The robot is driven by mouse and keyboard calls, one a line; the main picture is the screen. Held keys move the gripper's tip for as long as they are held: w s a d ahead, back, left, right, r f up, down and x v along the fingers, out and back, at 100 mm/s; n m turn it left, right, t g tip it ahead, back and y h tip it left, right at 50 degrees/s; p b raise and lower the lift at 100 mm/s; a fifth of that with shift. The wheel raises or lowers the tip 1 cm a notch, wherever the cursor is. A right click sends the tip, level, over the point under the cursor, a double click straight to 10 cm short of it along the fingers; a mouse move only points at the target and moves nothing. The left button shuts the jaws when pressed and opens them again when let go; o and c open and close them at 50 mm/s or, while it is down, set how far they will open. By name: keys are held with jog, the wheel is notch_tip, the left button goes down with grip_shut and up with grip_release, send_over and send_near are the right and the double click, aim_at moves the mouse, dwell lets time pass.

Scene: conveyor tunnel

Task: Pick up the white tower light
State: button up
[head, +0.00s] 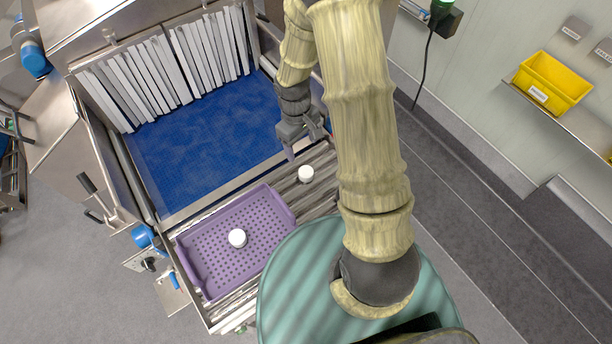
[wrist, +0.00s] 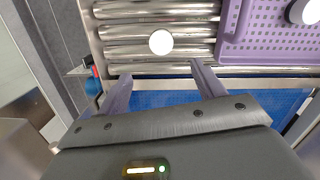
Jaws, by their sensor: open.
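Two white round-topped cylinders are in view, and I cannot tell from their shape which is the white tower light. One white cylinder (head: 306,174) stands on the metal rollers beside the purple tray; in the wrist view its round top (wrist: 161,42) lies just beyond my fingertips, about midway between them. The other white cylinder (head: 237,238) stands inside the purple tray; it shows at the top right of the wrist view (wrist: 305,11). My gripper (head: 306,146) is open and empty, near the cylinder on the rollers and apart from it. Both fingers show in the wrist view (wrist: 161,72).
The purple perforated tray (head: 283,203) sits on the rollers (head: 325,188) left of the nearer cylinder. Behind is a blue conveyor belt (head: 205,140) with a white strip curtain (head: 165,65) and metal side walls. A yellow bin (head: 560,73) is on a wall shelf at right.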

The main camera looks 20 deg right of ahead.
aim_at(306, 172)
jog(key=f+b, duration=0.1)
jog(key=f, duration=0.1)
jog(key=f+b, duration=0.2)
jog(key=f, duration=0.1)
jog(key=f+b, duration=0.2)
jog(key=shift+s+d+f, duration=0.2)
jog(key=shift+s+d, duration=0.05)
jog(key=shift+s, duration=0.15)
jog(key=f+b, duration=0.2)
jog(key=s+f+b, duration=0.1)
jog(key=f+b, duration=0.1)
jog(key=f, duration=0.1)
jog(key=shift+d+b, duration=0.1)
jog(key=shift+b, duration=0.2)
jog(key=c, duration=1.1)
